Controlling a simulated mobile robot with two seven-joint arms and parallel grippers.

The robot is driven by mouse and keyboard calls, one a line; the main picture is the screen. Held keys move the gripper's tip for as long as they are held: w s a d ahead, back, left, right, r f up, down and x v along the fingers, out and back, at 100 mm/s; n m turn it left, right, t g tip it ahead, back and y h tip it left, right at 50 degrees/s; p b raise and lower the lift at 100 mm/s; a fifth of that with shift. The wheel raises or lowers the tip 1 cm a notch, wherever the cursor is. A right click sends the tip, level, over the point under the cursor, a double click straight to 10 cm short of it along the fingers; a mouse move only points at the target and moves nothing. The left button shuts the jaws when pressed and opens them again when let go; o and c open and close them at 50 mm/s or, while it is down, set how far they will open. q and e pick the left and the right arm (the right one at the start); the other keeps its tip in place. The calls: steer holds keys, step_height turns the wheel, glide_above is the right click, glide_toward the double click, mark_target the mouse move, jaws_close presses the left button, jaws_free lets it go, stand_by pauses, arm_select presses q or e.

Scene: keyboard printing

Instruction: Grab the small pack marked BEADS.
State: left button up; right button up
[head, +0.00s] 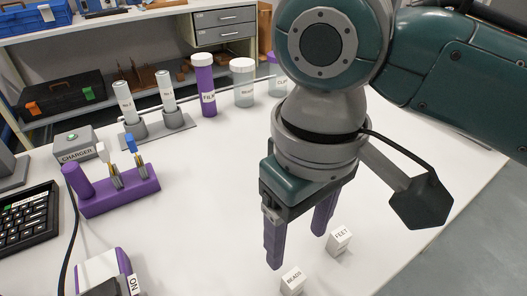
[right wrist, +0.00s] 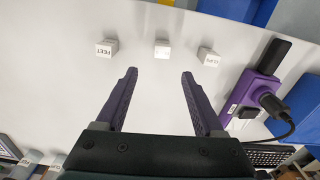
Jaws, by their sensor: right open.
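The small white pack marked BEADS (head: 292,281) stands on the white table at the bottom edge of the head view. In the right wrist view, a middle white pack (right wrist: 162,49) lies beyond the gap between my fingertips; its label is not legible there, but its place in the row fits BEADS. My right gripper (head: 297,248) points down with purple fingers apart and nothing between them. It also shows open in the right wrist view (right wrist: 159,73). My left gripper is not in view.
A pack marked FEET (head: 339,240) stands beside BEADS; a third small pack (right wrist: 208,56) stands on the other side. A purple holder (head: 118,192), keyboard (head: 27,218) and labelled box (head: 105,272) are at left. Containers, including a purple bottle (head: 205,90), line the back. The table middle is clear.

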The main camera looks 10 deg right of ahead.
mark_target(294, 278)
steer(key=f, duration=0.3)
steer(key=f+b, duration=0.1)
steer(key=shift+s+a+f, duration=0.1)
steer(key=shift+s+f, duration=0.2)
steer(key=shift+f, duration=0.1)
steer(key=f, duration=0.3)
steer(key=f+b, duration=0.1)
steer(key=shift+s+f, duration=0.2)
steer(key=shift+s, duration=0.05)
steer(key=shift+f, duration=0.5)
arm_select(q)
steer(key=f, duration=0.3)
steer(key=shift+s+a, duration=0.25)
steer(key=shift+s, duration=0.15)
arm_select(e)
steer(key=shift+w, duration=0.1)
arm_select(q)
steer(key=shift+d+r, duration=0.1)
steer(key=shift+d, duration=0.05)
arm_select(e)
jaws_close()
